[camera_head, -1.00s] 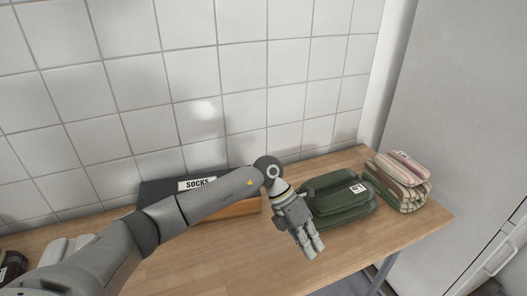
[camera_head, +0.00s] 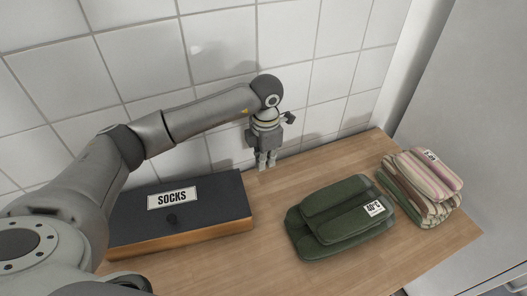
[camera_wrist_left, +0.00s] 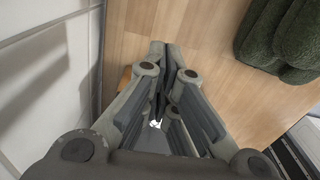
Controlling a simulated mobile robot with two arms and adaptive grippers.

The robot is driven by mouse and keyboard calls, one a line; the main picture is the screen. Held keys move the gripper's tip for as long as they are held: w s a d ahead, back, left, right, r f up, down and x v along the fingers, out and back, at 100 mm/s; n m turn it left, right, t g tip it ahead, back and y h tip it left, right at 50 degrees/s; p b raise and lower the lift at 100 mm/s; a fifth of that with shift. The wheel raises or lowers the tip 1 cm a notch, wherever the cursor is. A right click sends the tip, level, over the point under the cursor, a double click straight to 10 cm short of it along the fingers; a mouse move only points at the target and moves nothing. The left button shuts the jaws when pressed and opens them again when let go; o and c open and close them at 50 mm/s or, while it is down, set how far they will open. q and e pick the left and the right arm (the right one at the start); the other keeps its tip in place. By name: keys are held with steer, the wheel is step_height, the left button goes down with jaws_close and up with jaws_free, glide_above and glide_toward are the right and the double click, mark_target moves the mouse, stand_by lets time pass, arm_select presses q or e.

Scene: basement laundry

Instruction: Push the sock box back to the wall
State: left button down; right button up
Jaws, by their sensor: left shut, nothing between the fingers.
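The sock box (camera_head: 222,207) is a wooden box with a dark lid, a knob and a white "SOCKS" label. It lies on the wooden table in the head view, near the tiled wall, and my arm hides part of its left side. My left gripper (camera_head: 266,166) is shut and empty. It points down just beyond the box's right end, close to the wall. In the left wrist view its fingers (camera_wrist_left: 158,88) are together, and a small orange-brown edge that may be the box shows beside them. My right gripper is not in view.
A folded green towel stack (camera_head: 335,222) with a white tag lies right of the box. A striped towel stack (camera_head: 422,190) lies at the table's right end. Bare tabletop (camera_head: 270,235) shows between box and green towels. The tiled wall (camera_head: 225,60) stands close behind my left gripper.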

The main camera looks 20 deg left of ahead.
arm_select(q)
step_height(320, 180, down, 6)
steer(key=shift+p, duration=0.35)
steer(key=s+a, duration=0.1)
steer(key=s+a+p, duration=0.1)
steer(key=shift+s+a+r, duration=0.15)
steer(key=shift+s+r, duration=0.05)
steer(key=shift+s, duration=0.1)
steer(key=shift+s+a+p, duration=0.1)
steer(key=shift+s+p, duration=0.05)
steer(key=shift+p, duration=0.15)
steer(key=shift+f, duration=0.1)
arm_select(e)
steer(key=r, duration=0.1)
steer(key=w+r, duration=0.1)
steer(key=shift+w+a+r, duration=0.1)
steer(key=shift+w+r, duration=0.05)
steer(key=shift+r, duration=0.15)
arm_select(q)
steer(key=shift+a, duration=0.1)
steer(key=shift+s+a, duration=0.55)
steer(key=shift+s, duration=0.25)
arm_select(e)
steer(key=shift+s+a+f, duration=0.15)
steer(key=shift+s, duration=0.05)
